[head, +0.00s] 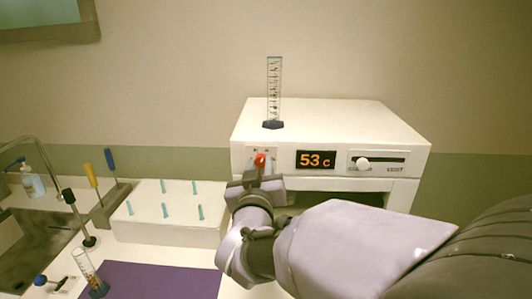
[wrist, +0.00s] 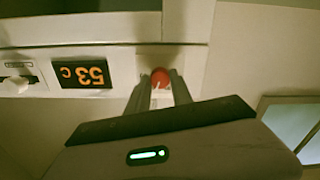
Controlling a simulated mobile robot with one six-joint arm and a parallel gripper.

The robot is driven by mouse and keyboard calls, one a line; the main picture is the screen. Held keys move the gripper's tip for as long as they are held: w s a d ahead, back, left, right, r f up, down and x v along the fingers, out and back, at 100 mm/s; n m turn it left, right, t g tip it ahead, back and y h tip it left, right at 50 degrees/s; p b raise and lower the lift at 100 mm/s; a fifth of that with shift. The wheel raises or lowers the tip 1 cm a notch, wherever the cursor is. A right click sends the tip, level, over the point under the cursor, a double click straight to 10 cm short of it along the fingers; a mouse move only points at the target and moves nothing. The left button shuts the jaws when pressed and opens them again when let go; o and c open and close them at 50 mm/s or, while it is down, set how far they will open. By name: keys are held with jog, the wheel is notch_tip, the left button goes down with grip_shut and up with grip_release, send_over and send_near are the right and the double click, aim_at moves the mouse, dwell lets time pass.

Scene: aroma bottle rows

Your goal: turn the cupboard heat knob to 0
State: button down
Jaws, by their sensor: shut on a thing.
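The heat knob (head: 260,160) is a small red knob on the left of the white cupboard's (head: 335,121) front panel. My gripper (head: 262,172) is at the panel with its fingers on either side of the knob, shut on it. In the wrist view the red knob (wrist: 160,78) shows between the two fingertips (wrist: 160,90). The display (head: 316,160) beside it reads 53 C in orange digits. The knob's pointer and its scale marks are too small or hidden to read.
A white slider (head: 363,163) sits right of the display. A graduated cylinder (head: 273,95) stands on the cupboard top. At left are a white rack with several teal pegs (head: 165,210), a purple mat (head: 160,282), a small cylinder (head: 92,276), screwdrivers (head: 92,178) and a sink (head: 35,252).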

jog(key=n+p, duration=0.2)
jog(key=n, duration=0.3)
jog(key=shift+r+n, duration=0.1)
jog(key=shift+n, duration=0.2)
jog(key=n+p, duration=0.3)
jog(key=n, duration=0.2)
jog(key=shift+n, duration=0.3)
jog(key=n+p, duration=0.3)
jog(key=n, duration=0.3)
jog(key=shift+n+p, duration=1.05)
jog(key=shift+n, duration=1.35)
jog(key=c, duration=1.1)
grip_release()
